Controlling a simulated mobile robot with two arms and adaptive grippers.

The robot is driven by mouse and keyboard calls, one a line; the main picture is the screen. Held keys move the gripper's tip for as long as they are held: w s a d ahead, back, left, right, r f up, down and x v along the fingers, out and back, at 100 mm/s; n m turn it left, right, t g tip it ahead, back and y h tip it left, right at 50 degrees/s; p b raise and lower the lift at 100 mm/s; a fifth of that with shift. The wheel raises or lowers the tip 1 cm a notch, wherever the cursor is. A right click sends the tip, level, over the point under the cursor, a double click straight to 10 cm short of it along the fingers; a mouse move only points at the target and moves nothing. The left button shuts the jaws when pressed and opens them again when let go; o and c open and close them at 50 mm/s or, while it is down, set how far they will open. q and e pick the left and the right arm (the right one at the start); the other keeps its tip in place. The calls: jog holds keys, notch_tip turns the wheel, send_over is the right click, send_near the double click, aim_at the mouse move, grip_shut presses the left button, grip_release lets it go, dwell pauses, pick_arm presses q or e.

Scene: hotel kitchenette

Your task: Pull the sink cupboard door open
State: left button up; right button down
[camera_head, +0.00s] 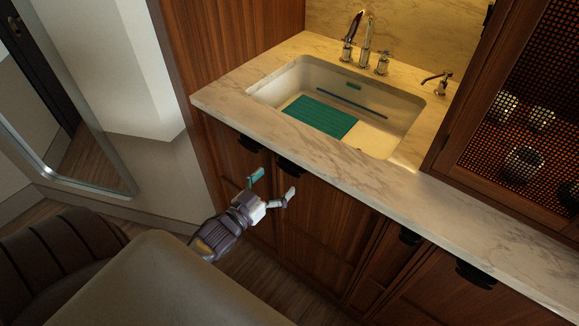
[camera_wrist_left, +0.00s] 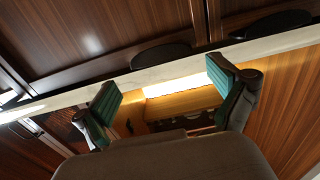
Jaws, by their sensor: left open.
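The sink cupboard under the counter has two wooden doors, a left door (camera_head: 232,158) and a right door (camera_head: 325,218); both look shut. Dark handles sit at their top edges, a left handle (camera_head: 249,143) and a right handle (camera_head: 288,167). Two dark handles also show in the left wrist view, one (camera_wrist_left: 160,55) near the middle and one (camera_wrist_left: 270,25) at upper right. My left gripper (camera_head: 273,185) is open and empty in front of the doors, just below the handles and apart from them. Its teal-padded fingers (camera_wrist_left: 165,93) show in the left wrist view. My right gripper is out of view.
The marble counter edge (camera_head: 330,180) overhangs the doors. The sink (camera_head: 400,135) holds a teal mat (camera_head: 320,117). More dark handles (camera_head: 475,274) lie to the right. A mirror (camera_head: 70,150) stands at the left. Floor (camera_head: 262,285) shows before the cupboard.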

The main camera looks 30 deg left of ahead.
aim_at(288, 169)
pick_arm(q)
jog(key=w, duration=0.5)
jog(key=shift+w+d, duration=0.25)
jog(key=shift+w, duration=0.15)
jog(key=c, duration=1.4)
jog(key=shift+c, duration=0.3)
